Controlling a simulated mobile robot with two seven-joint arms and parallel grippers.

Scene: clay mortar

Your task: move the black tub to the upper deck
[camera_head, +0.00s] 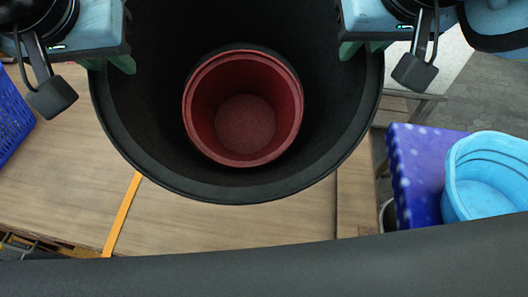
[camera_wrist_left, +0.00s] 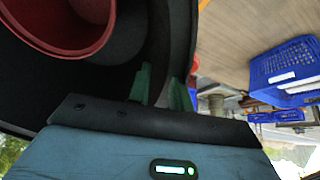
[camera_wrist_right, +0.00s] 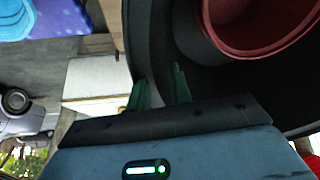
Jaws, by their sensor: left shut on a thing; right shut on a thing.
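The black tub (camera_head: 330,165) is a large, round, dark vessel in the middle of the head view, with its mouth facing my camera. A red pot (camera_head: 245,110) sits inside it; it also shows in the left wrist view (camera_wrist_left: 60,42). My left gripper (camera_head: 122,63) is shut on the tub's left rim, and my right gripper (camera_head: 350,49) is shut on its right rim. In each wrist view the green fingers straddle the tub's wall. The tub's underside is hidden, so I cannot tell how far it is above the surface below.
A wooden surface (camera_head: 65,190) with an orange strip (camera_head: 123,215) lies below the tub. A blue crate (camera_head: 12,118) is at the left. At the right, a light-blue tub (camera_head: 490,180) rests on a blue patterned surface (camera_head: 412,165). A pale table (camera_head: 445,68) stands behind it.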

